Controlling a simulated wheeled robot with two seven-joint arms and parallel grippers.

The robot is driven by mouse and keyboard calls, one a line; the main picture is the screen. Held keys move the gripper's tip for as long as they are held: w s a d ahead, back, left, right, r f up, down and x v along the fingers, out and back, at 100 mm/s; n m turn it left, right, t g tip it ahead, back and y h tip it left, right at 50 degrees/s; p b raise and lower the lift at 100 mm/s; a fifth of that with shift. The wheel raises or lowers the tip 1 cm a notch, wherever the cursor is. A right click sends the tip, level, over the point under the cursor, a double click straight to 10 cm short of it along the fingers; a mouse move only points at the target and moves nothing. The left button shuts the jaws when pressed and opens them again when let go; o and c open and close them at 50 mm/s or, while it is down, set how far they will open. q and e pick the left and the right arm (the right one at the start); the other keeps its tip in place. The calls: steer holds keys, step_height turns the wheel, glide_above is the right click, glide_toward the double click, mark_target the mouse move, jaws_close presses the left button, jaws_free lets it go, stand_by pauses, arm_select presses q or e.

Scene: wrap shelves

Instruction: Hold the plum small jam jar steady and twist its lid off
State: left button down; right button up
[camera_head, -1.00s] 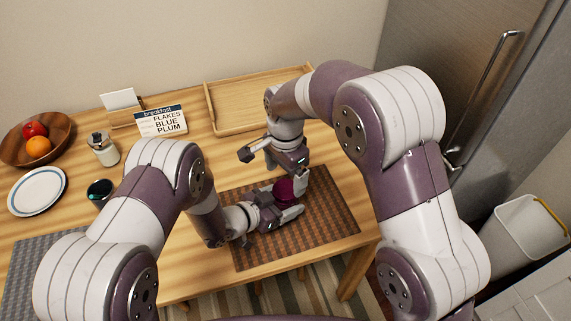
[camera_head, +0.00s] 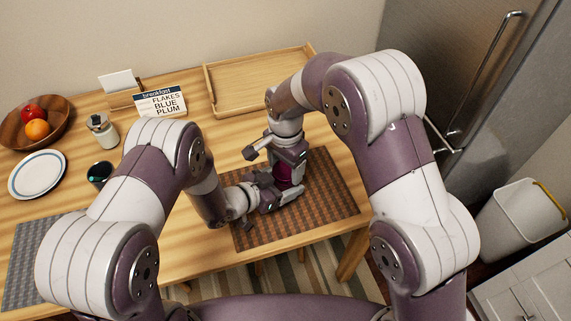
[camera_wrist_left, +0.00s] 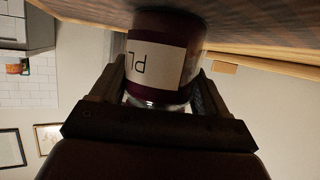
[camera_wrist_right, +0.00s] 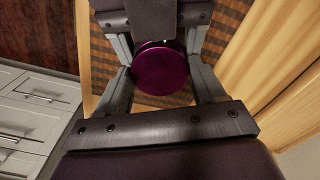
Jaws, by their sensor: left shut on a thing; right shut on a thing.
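The plum jam jar (camera_head: 284,174) stands on the brown woven mat (camera_head: 335,200), mostly hidden by my grippers in the head view. In the left wrist view its dark plum body (camera_wrist_left: 180,40) carries a white label with "PL" showing. My left gripper (camera_head: 279,192) is shut on the jar's body from the side, low over the mat. My right gripper (camera_head: 289,168) comes from above and is shut on the jar's shiny purple lid (camera_wrist_right: 160,69), its fingers on either side. The lid appears to be on the jar; the seam between them is hidden.
A breakfast sign (camera_head: 160,103) reads FLAKES, BLUE, PLUM. An empty wooden tray (camera_head: 225,98) lies at the back. A fruit bowl (camera_head: 62,130), plate (camera_head: 38,174), glass jar (camera_head: 103,130) and dark cup (camera_head: 99,173) are at left. The mat's right part is clear.

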steer(key=n, duration=0.5)
steer(key=shift+n, duration=0.3)
steer(key=o, duration=1.2)
steer(key=shift+c, duration=0.2)
